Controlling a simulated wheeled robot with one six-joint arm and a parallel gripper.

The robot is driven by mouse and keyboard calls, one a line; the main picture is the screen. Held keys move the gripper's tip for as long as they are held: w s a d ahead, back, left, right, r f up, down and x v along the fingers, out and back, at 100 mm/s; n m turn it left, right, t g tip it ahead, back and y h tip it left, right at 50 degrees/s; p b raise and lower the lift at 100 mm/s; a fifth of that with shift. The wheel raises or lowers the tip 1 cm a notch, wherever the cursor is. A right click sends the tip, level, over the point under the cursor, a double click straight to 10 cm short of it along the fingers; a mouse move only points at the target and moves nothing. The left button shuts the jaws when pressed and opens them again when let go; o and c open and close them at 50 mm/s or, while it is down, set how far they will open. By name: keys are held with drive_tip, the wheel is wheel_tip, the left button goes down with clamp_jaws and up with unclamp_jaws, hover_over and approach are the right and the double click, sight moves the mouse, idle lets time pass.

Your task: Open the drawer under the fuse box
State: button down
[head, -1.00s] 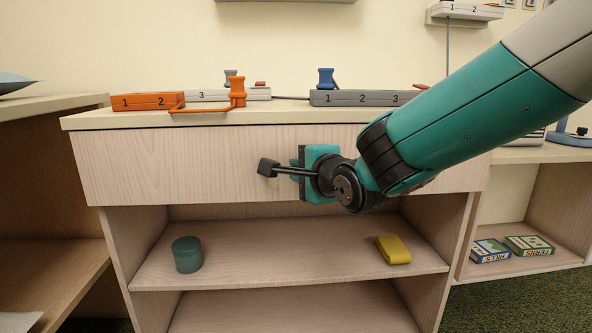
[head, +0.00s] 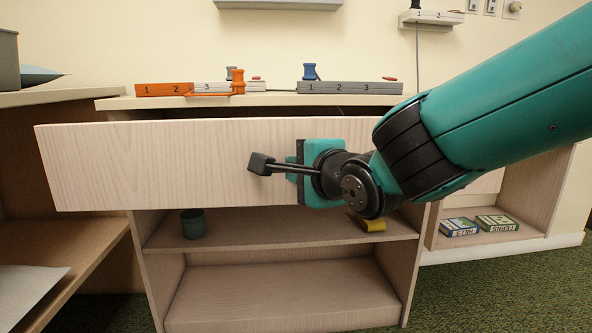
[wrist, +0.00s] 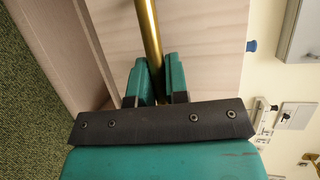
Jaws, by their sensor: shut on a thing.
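The drawer (head: 150,165) has a pale wood front and stands out from its cabinet, with a dark gap behind its top edge. My gripper (head: 292,170) is at the middle of the drawer front. In the wrist view my gripper (wrist: 157,78) has its teal fingers shut around a brass bar handle (wrist: 148,30) on the drawer front (wrist: 205,45). The handle is hidden behind my gripper in the head view. A grey box edge (head: 278,4) shows on the wall above; too little shows to tell whether it is the fuse box.
An orange power strip (head: 160,90) and a grey one (head: 350,88) lie on the cabinet top (head: 130,103). A green canister (head: 193,224) and a yellow object (head: 373,224) are on the shelf below. A side unit (head: 50,270) stands close at left. Carpet (head: 460,290) is clear at right.

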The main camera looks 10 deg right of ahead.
drive_tip(key=shift+s+d, duration=0.2)
drive_tip(key=shift+s, duration=0.5)
drive_tip(key=c, duration=1.1)
unclamp_jaws()
drive_tip(key=shift+a, duration=0.15)
drive_tip(key=shift+c, duration=0.2)
